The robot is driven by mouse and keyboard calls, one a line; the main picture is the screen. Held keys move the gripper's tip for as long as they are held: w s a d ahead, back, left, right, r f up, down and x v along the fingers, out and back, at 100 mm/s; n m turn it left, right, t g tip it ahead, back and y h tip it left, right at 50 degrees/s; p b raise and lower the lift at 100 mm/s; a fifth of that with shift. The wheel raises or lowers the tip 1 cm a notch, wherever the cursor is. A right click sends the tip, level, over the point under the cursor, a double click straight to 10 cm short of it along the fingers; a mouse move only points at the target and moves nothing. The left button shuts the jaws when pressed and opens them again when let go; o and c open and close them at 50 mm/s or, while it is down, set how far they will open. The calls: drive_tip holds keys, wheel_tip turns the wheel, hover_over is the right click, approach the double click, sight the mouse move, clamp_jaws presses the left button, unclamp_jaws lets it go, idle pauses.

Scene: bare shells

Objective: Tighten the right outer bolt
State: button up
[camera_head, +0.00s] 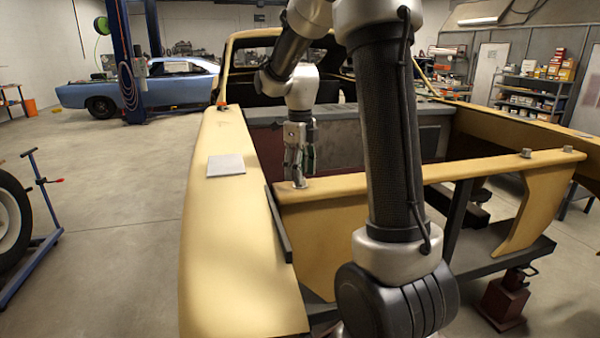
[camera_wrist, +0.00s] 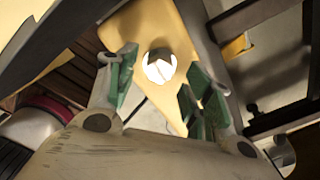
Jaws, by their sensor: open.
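A grey bolt (camera_head: 299,184) stands at the left end of the yellow cross panel (camera_head: 340,184) in the head view. In the wrist view a bright, shiny bolt head (camera_wrist: 158,66) sits on a yellow surface (camera_wrist: 160,30), between my green-padded fingers and slightly toward the left one. My gripper (camera_head: 299,172) points down over the left-end bolt, its fingers apart. It also shows open in the wrist view (camera_wrist: 166,78). Whether the fingers touch the bolt cannot be told. Two more bolts, one inner (camera_head: 526,153) and one outer (camera_head: 567,149), stand at the panel's right end.
A yellow fender (camera_head: 225,240) runs along the left, with a small grey plate (camera_head: 226,165) on it. The open engine bay lies behind the panel, with dark frame bars below. A red stand (camera_head: 503,300) is at lower right. A wheel (camera_head: 12,220) stands far left beside open floor.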

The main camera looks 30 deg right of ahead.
wheel_tip(320, 180, up, 11)
drive_tip(key=shift+r, duration=0.15)
idle(0.5)
drive_tip(key=s+a+f+n+t, duration=0.2)
drive_tip(key=s+n, duration=1)
drive_tip(key=n, duration=0.3)
drive_tip(key=s+a+f+n+t, duration=0.1)
drive_tip(key=s+a+f+n, duration=0.2)
drive_tip(key=s+n, duration=0.9)
drive_tip(key=n, duration=0.3)
drive_tip(key=shift+f+n+t, duration=0.25)
drive_tip(key=shift+n+t, duration=0.05)
drive_tip(key=shift+t, duration=0.1)
drive_tip(key=shift+r+t, duration=0.3)
drive_tip(key=shift+r, duration=0.25)
drive_tip(key=shift+c, duration=0.2)
